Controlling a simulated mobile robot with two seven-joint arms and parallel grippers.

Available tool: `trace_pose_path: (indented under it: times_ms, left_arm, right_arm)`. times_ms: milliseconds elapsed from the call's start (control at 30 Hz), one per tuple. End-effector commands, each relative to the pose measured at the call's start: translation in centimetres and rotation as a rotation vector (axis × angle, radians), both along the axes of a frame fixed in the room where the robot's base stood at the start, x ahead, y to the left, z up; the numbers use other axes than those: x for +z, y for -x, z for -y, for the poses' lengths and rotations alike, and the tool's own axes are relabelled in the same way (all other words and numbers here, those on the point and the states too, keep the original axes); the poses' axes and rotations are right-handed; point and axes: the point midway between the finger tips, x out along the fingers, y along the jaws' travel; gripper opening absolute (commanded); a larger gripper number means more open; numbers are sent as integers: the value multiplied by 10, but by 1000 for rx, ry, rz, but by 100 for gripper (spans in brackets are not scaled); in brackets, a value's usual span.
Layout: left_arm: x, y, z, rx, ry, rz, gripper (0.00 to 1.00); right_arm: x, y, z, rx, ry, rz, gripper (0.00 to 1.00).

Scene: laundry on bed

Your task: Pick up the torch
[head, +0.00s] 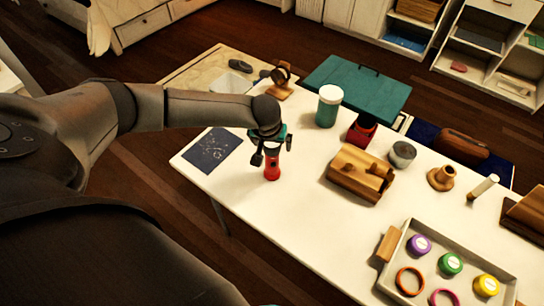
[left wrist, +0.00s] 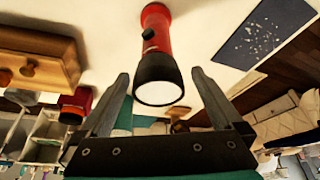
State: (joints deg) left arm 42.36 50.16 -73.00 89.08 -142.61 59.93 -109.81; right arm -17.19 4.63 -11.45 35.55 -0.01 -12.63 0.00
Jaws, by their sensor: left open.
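The red torch (head: 271,167) stands on the white table in the head view, below my left gripper (head: 272,150). In the left wrist view the torch (left wrist: 157,38) shows a red body with a black head and a pale lens facing the camera. My left gripper (left wrist: 160,95) is open, with one finger on each side of the torch's head. The fingers appear apart from the torch. My right gripper is in neither view.
A dark blue patterned card (head: 213,150) lies left of the torch. A wooden box (head: 360,173), a teal-and-white jar (head: 328,106) and a red object (head: 361,131) stand to the right. A grey tray (head: 396,244) with colourful lids is at front right. White table (head: 300,215) in front is clear.

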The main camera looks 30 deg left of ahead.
Motion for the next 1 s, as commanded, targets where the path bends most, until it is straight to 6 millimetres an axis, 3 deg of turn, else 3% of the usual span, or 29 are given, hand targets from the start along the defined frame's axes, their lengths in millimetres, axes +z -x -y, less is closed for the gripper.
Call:
trace_pose_path:
  times_ms: [200, 467, 1000]
  left_arm:
    - [-15, -6, -1, -1, 3, 1, 100]
    - [-16, -7, -1, -2, 3, 1, 99]
    - [-15, -7, -1, -1, 3, 1, 38]
  right_arm:
    - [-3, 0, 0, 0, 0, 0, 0]
    - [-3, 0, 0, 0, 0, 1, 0]
    - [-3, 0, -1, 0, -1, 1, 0]
